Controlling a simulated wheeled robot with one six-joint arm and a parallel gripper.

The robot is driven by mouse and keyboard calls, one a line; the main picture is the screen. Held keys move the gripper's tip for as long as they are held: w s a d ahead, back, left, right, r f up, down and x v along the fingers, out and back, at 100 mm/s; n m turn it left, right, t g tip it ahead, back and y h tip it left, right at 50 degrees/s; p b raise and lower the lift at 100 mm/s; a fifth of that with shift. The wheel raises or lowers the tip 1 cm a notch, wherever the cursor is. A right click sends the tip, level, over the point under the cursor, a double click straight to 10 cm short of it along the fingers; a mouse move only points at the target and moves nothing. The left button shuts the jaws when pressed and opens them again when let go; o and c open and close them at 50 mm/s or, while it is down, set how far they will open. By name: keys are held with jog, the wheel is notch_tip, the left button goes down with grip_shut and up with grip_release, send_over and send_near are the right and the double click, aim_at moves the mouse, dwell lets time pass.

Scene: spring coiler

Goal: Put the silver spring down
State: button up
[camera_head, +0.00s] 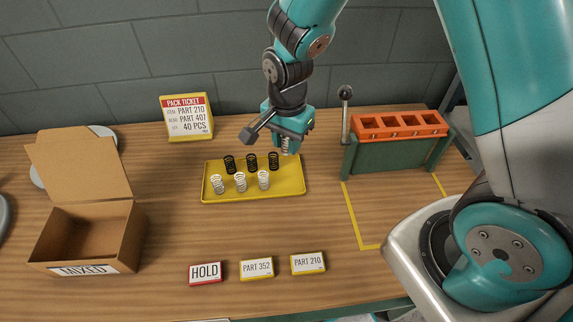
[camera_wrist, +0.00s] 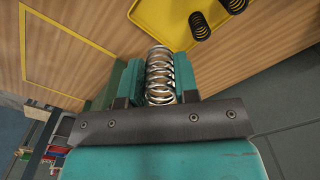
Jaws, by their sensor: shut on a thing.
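My gripper (camera_head: 291,136) is shut on a silver spring (camera_wrist: 160,72), which shows between its jaws in the wrist view. In the head view the spring (camera_head: 286,147) hangs below the gripper, near the back right corner of the yellow tray (camera_head: 220,197). I cannot tell whether it touches anything below. The tray holds a back row of black springs (camera_head: 251,162) and a front row of silver springs (camera_head: 240,182), all upright. Two black springs (camera_wrist: 200,26) also show on the tray in the wrist view.
A green fixture with an orange top (camera_head: 400,126) and a lever (camera_head: 345,110) stands to the right. An open cardboard box (camera_head: 115,240) is at the left. A pack ticket sign (camera_head: 187,117) stands behind the tray. HOLD, PART 352 and PART 210 labels (camera_head: 257,268) lie in front.

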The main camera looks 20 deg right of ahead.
notch_tip(320, 180, up, 8)
jog(key=shift+f, duration=0.25)
jog(key=w+d+f+n, duration=0.5)
jog(key=f+n, duration=0.1)
jog(key=f, duration=0.2)
jog(key=n, duration=0.5)
send_over(307, 153)
jog(key=f, duration=0.6)
jog(key=shift+s+a+f, duration=0.15)
jog(key=shift+a+f, duration=0.1)
jog(key=shift+f, duration=0.15)
jog(key=shift+d+f, duration=0.3)
jog(key=shift+f, duration=0.1)
jog(key=shift+a, duration=0.1)
